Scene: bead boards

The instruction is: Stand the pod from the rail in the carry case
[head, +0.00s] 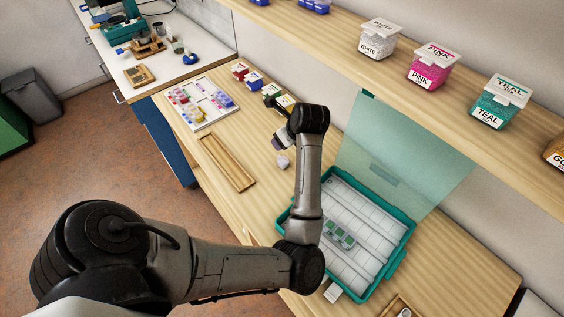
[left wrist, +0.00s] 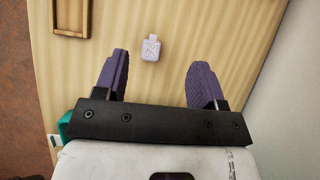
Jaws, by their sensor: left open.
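A small pale lilac speckled pod (head: 283,162) is on the bare wooden table, apart from the long wooden rail tray (head: 213,149). In the left wrist view the pod (left wrist: 151,48) shows a narrow neck; it looks to be lying flat. My left gripper (head: 279,143) is open above the table near the pod. Its purple fingers (left wrist: 160,72) are spread and empty, with the pod ahead of the gap between them. The teal carry case (head: 402,239) stands open to the right, its clear lid raised. Several green-and-white pods (head: 340,235) are inside, partly hidden by my arm.
A white tray (head: 211,116) of coloured pods stands at the back left, with small labelled boxes (head: 254,80) beside it. A shelf with labelled bead tubs (head: 430,69) overhangs the table. A small wooden tray (head: 401,307) lies at the front.

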